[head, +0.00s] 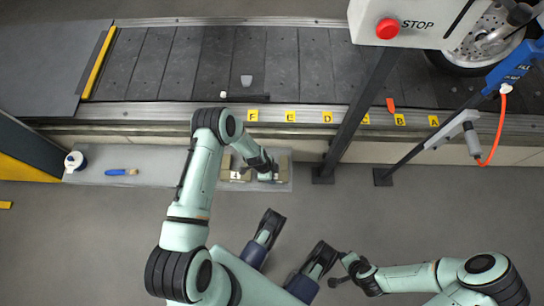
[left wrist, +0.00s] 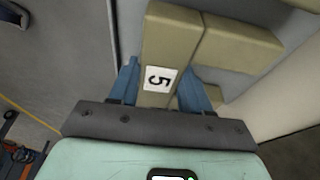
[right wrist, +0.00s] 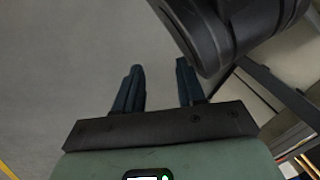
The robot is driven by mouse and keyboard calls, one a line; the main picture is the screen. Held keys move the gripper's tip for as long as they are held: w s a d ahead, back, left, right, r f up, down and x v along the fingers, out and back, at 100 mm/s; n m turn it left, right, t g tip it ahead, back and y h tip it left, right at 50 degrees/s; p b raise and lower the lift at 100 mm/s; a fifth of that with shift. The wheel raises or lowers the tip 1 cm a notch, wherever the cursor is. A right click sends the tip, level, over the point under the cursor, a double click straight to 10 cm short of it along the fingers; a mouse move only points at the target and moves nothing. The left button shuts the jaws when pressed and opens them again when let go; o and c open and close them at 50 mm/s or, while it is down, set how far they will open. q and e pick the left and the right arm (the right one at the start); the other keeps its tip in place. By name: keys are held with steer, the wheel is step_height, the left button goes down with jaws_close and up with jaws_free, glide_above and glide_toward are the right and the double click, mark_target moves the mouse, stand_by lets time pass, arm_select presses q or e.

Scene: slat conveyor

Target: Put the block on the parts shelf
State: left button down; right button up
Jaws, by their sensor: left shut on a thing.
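A tan block (left wrist: 172,38) with a white label marked 5 lies between the two blue fingers of my left gripper (left wrist: 166,92) in the left wrist view. The left gripper is shut on it. In the head view my left gripper (head: 268,176) is over the right end of the grey parts shelf (head: 150,160), and the hand hides much of the block. I cannot tell whether the block touches the shelf. My right gripper (right wrist: 158,88) is open and empty, its fingers apart over bare floor.
Another tan block (left wrist: 238,48) is right beside the held one, and a labelled block (head: 238,174) shows left of the hand. A blue-handled brush (head: 121,172) and a white roll (head: 75,161) are at the shelf's left. The slat conveyor (head: 190,65) runs behind; a post (head: 360,115) stands right.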

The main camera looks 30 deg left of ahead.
arm_select(q)
steer(key=c, duration=0.5)
jaws_free()
arm_select(e)
steer(key=shift+s, duration=0.1)
arm_select(q)
steer(key=shift+r, duration=0.45)
steer(key=p+v, duration=0.2)
steer(key=v, duration=0.3)
steer(key=shift+a+r, duration=0.1)
steer(key=shift+r, duration=0.05)
steer(key=w+p+v, duration=0.1)
steer(key=p+v, duration=0.1)
steer(key=v, duration=0.3)
steer(key=s+d+r+n, duration=0.1)
steer(key=s+d+n, duration=0.3)
steer(key=s+n, duration=0.3)
steer(key=s+d+r+n, duration=0.2)
steer(key=s+d+n, duration=0.2)
steer(key=s+n, duration=0.3)
steer(key=n, duration=0.2)
steer(key=shift+s+d+n+t, duration=0.3)
steer(key=shift+d+t, duration=0.1)
arm_select(e)
steer(key=r, duration=0.1)
steer(key=a+r, duration=0.1)
steer(key=r, duration=0.1)
steer(key=a+r, duration=0.1)
steer(key=r, duration=0.1)
steer(key=shift+r, duration=0.1)
